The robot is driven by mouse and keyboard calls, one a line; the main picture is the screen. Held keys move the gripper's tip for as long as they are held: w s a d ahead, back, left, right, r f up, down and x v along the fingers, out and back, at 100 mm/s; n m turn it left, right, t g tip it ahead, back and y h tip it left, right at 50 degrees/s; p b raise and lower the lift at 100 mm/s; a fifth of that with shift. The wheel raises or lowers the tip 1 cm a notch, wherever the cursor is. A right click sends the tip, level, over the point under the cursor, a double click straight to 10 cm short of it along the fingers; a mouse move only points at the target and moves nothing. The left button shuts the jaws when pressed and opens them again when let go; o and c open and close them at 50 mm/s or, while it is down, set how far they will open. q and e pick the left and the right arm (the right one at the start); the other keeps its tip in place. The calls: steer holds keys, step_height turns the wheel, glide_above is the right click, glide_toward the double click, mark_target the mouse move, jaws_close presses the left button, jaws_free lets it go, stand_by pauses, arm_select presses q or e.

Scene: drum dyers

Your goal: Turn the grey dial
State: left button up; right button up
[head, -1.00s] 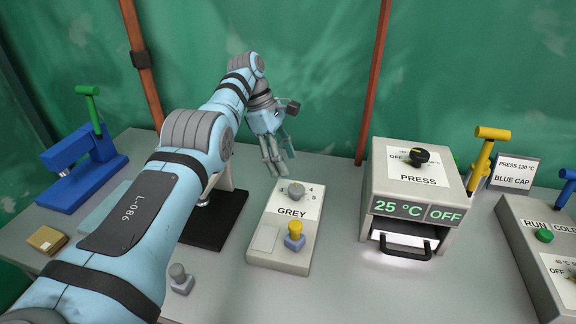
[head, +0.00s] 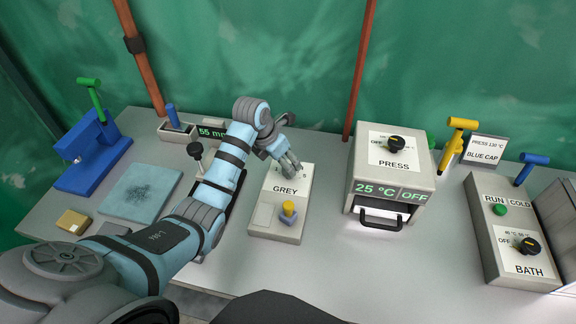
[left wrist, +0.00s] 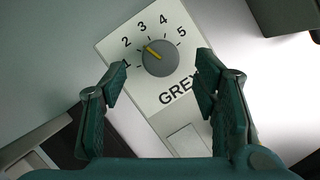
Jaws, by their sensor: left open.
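The grey dial (left wrist: 160,58) is a round knob on the white plate of the GREY box (head: 262,216). Its yellow pointer points up-left in the left wrist view, close to the 2 on a scale from 1 to 5. My left gripper (head: 291,168) is over the dial end of the box and hides the dial in the head view. In the left wrist view its two fingers (left wrist: 161,80) are open and apart, one on each side of the dial, with nothing between them gripped. Contact is not visible. My right gripper is out of view.
A yellow-topped plunger (head: 289,209) stands on the near end of the box. The PRESS unit (head: 386,185), reading 25 °C OFF, stands to the right. The BATH unit (head: 500,245) is farther right. A pale blue pad (head: 140,193) lies left of my arm.

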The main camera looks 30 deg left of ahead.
arm_select(q)
steer(key=x, duration=0.4)
steer(key=c, duration=1.1)
